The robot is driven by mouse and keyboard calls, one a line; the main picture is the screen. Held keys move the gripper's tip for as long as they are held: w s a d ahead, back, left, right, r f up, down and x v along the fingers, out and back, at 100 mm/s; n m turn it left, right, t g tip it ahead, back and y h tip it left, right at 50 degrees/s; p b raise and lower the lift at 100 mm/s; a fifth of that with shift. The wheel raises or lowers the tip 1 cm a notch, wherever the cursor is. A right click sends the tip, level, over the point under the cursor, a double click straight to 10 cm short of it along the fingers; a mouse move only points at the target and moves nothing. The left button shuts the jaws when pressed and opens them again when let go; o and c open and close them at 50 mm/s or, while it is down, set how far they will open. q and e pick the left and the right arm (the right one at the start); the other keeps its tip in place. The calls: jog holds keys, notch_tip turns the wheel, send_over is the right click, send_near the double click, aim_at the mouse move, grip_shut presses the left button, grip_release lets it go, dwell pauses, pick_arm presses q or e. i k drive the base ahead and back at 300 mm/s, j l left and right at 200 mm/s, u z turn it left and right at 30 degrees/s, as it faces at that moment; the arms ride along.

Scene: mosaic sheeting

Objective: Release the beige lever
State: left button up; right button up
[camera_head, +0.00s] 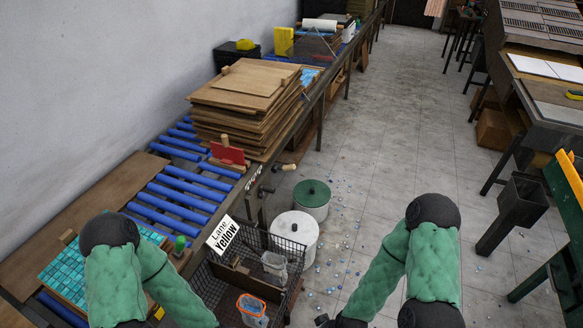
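A small beige handle (289,167) with a dark end sticks out from the bench's front edge, near the middle of the head view; it looks like the beige lever. A second beige piece (224,140) stands at a red block on the rollers. No gripper touches either one. My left arm comes down at the left, and its gripper is below the picture. My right arm reaches down and left; only a dark part (325,320) at its end shows at the bottom edge, and its fingers cannot be made out.
A black wire basket (208,288) with the "Lane Yellow" sign (223,235) hangs at the bench front. A white drum (295,232) and a green-lidded drum (312,195) stand on the floor. Stacked boards (245,90) and blue rollers (175,205) cover the bench. The right aisle is mostly clear.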

aim_at(292, 166)
jog(key=k+z, duration=0.1)
jog(key=k, duration=0.55)
jog(key=u, duration=1.3)
jog(key=l+u, duration=0.25)
jog(key=i+l, duration=0.1)
jog(key=l, duration=0.4)
jog(key=i+l, duration=0.1)
jog(key=l, duration=0.45)
jog(key=i+l, duration=0.1)
jog(key=l, duration=0.4)
jog(key=i+l, duration=0.1)
jog(key=l, duration=0.4)
jog(key=i+l, duration=0.1)
jog(key=l, duration=0.45)
jog(key=i+l, duration=0.1)
jog(key=l, duration=0.4)
jog(key=i+l, duration=0.1)
jog(key=l, duration=0.4)
